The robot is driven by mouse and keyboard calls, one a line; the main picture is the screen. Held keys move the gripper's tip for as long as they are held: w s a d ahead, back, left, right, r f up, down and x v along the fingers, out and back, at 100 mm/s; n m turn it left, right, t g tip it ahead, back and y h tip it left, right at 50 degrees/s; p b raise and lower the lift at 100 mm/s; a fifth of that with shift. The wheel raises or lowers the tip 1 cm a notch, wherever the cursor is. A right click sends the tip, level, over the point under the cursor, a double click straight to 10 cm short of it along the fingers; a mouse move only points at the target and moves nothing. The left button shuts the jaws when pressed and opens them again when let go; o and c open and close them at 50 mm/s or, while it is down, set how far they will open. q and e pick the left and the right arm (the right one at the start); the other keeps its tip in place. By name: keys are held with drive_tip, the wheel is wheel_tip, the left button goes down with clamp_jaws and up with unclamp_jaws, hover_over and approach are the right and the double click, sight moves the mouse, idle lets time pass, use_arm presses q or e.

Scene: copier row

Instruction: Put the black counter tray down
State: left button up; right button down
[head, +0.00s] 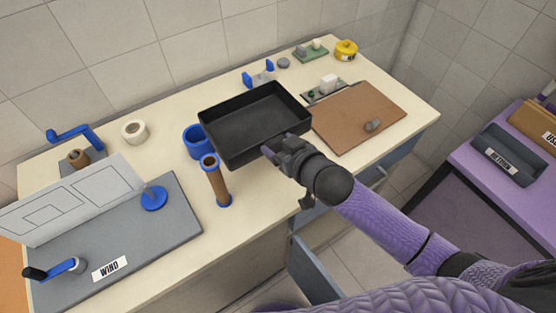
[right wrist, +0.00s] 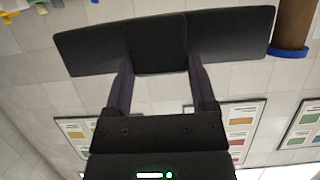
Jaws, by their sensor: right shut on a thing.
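The black counter tray (head: 240,151) is an empty, shallow rectangular tray over the middle of the cream counter in the head view. My right gripper (head: 277,151) is shut on its near right wall. In the right wrist view, both fingers of the gripper (right wrist: 163,78) reach to the dark tray (right wrist: 155,45). The tray looks roughly level. I cannot tell whether its underside touches the counter (head: 268,212). My left gripper is not in view.
A blue ring-shaped holder (head: 193,141) and a brown upright roll (head: 217,184) stand close to the tray's left. A brown board (head: 365,112) lies at its right. A grey winding base (head: 180,225) fills the left. Bare counter shows in front of the tray.

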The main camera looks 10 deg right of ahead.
wheel_tip(320, 180, down, 5)
drive_tip(key=shift+r+b, duration=0.1)
drive_tip(key=shift+b, duration=0.6)
